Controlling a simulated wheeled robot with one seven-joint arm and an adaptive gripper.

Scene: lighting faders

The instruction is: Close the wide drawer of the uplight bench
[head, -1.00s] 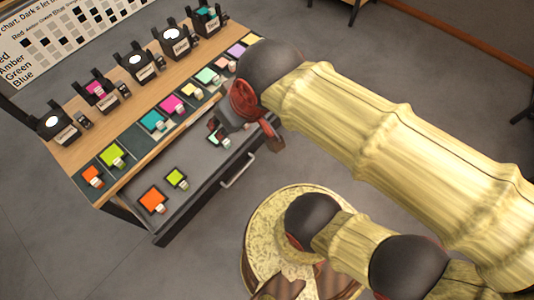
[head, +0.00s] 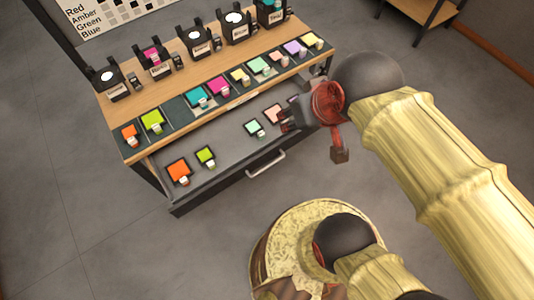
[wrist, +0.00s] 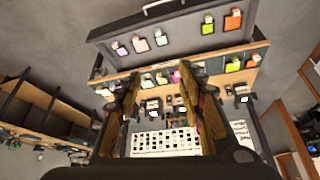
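The uplight bench (head: 118,111) has a wooden top. Its wide grey drawer (head: 225,160) is pulled out below the front edge, with a light bar handle (head: 265,163) on its front. Orange (head: 178,170), lime, mint and peach squares lie in it. My gripper (head: 288,117) is over the right part of the drawer, behind the handle's line; whether it touches anything I cannot tell. In the wrist view the picture is upside down, with the drawer (wrist: 180,45) at the top. My gripper's two fingers (wrist: 158,92) are wide apart with nothing held between them.
Several lamp stands (head: 197,38) and a row of coloured filter squares (head: 218,86) stand on the bench top. A chart board (head: 100,15) rises behind. A wooden shelf unit (head: 425,12) stands at the back right. The floor before the drawer is clear apart from my base.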

